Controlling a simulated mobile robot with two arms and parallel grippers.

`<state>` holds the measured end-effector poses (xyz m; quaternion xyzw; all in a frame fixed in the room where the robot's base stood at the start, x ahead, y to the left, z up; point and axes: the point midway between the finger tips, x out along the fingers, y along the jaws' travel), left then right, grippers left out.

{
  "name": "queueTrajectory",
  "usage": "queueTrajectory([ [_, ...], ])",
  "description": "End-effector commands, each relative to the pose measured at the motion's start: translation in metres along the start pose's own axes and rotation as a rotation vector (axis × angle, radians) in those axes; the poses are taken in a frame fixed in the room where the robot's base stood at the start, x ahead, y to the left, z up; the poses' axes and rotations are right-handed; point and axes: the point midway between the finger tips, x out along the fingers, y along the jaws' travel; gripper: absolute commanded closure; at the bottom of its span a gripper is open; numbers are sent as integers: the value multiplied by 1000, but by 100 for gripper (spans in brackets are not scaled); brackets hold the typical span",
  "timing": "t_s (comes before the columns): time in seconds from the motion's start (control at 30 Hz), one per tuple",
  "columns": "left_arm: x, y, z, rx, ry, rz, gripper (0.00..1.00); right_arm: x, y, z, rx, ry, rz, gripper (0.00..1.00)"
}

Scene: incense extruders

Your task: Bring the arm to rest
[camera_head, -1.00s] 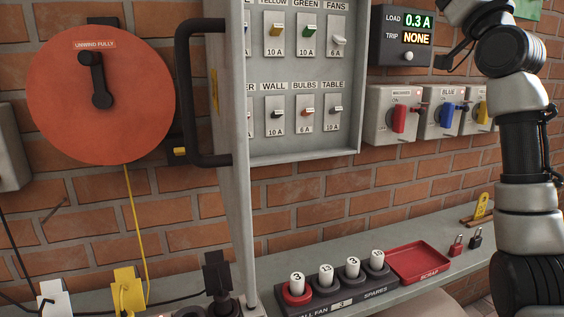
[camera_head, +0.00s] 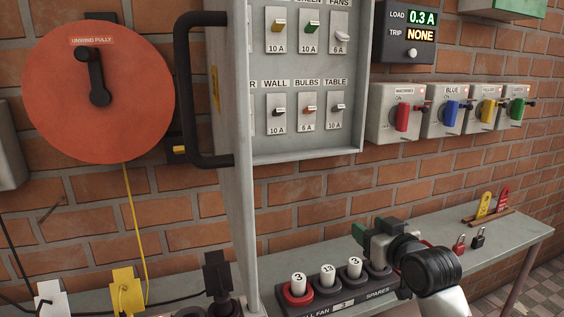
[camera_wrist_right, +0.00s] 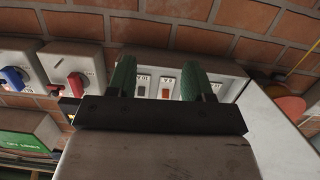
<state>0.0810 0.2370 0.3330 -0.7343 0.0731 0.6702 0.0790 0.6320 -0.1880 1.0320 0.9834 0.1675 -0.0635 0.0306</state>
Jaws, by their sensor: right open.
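My right arm comes in from the bottom right of the head view. Its gripper (camera_head: 367,230) is in front of the shelf, over the right part of the spares holder, pointing toward the wall. In the right wrist view its two green fingers (camera_wrist_right: 157,75) are wide apart with nothing between them. The breaker panel (camera_head: 305,115) shows behind the gap between the fingers in the wrist view (camera_wrist_right: 166,88). My left gripper is not in view.
The spares holder (camera_head: 331,296) with white numbered cylinders stands on the shelf (camera_head: 508,231). Padlocks (camera_head: 478,237) and tags (camera_head: 484,205) lie farther right. The open panel door (camera_head: 232,190) with its black handle (camera_head: 184,90) stands out left.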

Motion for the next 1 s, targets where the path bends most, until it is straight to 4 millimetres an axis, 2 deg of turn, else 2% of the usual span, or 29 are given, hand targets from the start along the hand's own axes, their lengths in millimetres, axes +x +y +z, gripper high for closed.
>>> queueTrajectory([
  [0.03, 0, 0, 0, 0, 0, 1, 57, -12, -11, 42, 9, -87, 0, 49],
  [0.1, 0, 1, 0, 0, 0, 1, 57, -31, -24, 89, 15, -198, 6, 49],
  [0.17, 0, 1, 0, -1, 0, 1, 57, -51, -35, 126, 23, -292, 12, 49],
  [0.2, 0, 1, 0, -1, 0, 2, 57, -66, -42, 150, 29, -356, 17, 49],
  [0.3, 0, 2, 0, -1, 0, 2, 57, -109, -60, 204, 45, -514, 32, 49],
  [0.4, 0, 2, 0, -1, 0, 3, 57, -156, -76, 245, 62, -663, 51, 49],
  [0.5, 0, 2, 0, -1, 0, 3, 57, -196, -88, 272, 77, -781, 69, 49],
  [0.6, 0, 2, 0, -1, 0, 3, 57, -229, -97, 290, 89, -875, 85, 49],
  [0.8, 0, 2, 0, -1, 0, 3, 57, -284, -111, 310, 108, -1022, 112, 49],
  [1.0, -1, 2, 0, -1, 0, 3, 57, -328, -120, 322, 125, -1143, 139, 49],
])
